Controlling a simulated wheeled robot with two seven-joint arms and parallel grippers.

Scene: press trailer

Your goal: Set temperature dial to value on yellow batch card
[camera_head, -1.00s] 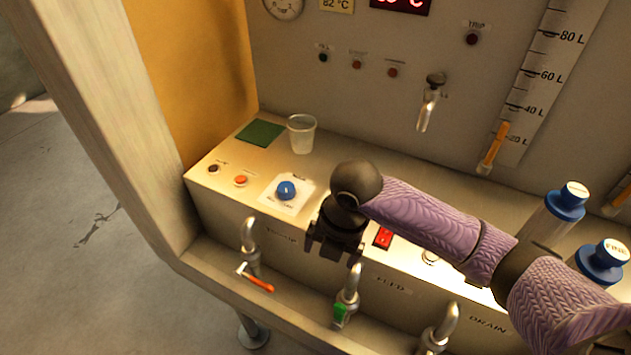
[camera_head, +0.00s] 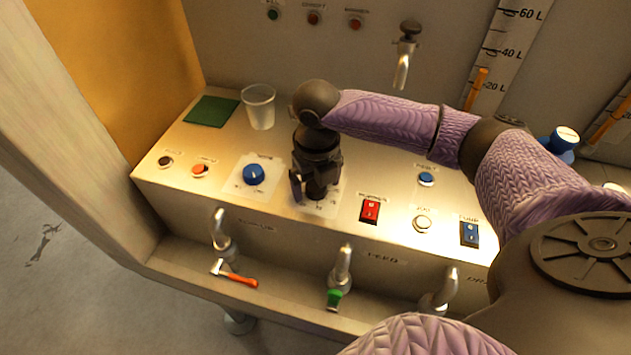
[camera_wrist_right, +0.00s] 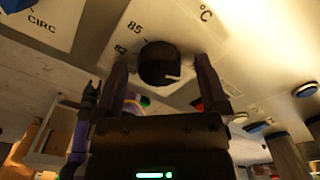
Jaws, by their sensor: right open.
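The temperature dial is a black knob (camera_wrist_right: 158,64) with a white pointer mark, on a pale plate printed "85" and "°C" in the right wrist view. The pointer lies toward the picture's lower right. My right gripper (camera_wrist_right: 163,85) is open, with one finger on each side of the knob; I cannot tell whether they touch it. In the head view my right gripper (camera_head: 314,190) points down over the dial's plate (camera_head: 334,197) and mostly hides the knob. The yellow batch card and my left gripper are out of view now.
Left of the dial is a blue knob (camera_head: 253,174), with a clear cup (camera_head: 259,106) and green pad (camera_head: 211,111) behind. To the right are a red switch (camera_head: 370,210), a white button (camera_head: 422,223) and a blue switch (camera_head: 469,234). Taps stand along the front.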

